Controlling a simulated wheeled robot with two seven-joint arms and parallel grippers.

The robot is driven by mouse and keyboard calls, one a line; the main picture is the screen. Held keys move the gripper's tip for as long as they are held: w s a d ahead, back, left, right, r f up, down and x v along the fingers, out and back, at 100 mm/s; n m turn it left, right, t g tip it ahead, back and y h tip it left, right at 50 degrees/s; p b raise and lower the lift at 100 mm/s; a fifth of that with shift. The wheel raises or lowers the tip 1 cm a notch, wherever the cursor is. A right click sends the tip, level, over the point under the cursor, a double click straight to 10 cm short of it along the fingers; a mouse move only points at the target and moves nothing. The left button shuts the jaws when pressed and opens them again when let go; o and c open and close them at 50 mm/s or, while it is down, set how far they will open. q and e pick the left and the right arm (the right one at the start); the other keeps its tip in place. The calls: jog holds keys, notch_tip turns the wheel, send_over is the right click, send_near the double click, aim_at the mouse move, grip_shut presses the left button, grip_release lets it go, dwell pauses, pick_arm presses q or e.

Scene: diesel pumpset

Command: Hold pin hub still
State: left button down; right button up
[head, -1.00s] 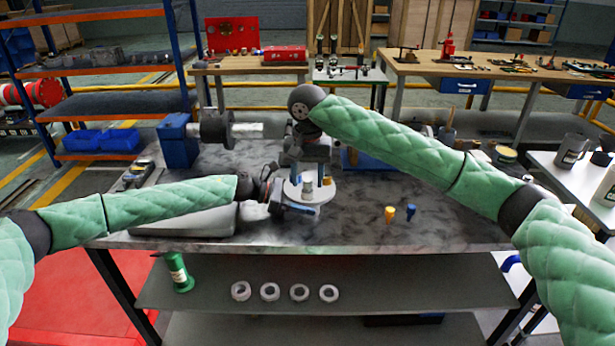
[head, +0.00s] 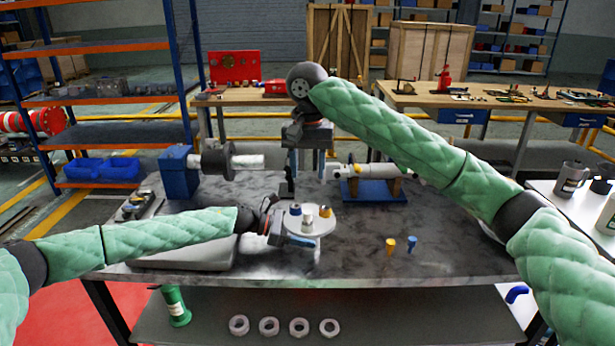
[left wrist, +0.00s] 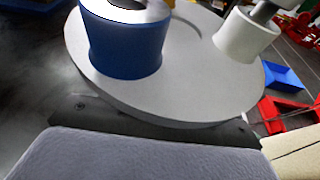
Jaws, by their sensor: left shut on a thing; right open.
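The pin hub (head: 318,230) is a white round disc on the near middle of the bench. Small blue (head: 295,209), white (head: 307,219) and yellow (head: 325,211) sleeves stand on it. My left gripper (head: 301,241) is at the disc's near left side, shut on the hub; its fingertips are partly hidden. In the left wrist view the disc (left wrist: 185,85) fills the middle, with the blue sleeve (left wrist: 125,45) and a white sleeve (left wrist: 245,38) on top and a grey finger pad below. My right gripper (head: 306,178) is open and empty, pointing down behind and above the hub.
A shaft on a blue stand (head: 375,191) is at the back right. A blue machine (head: 180,172) with a cylinder is at the back left. The bench's front right is clear.

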pick_arm(q)
jog(key=shift+c, duration=2.3)
grip_release()
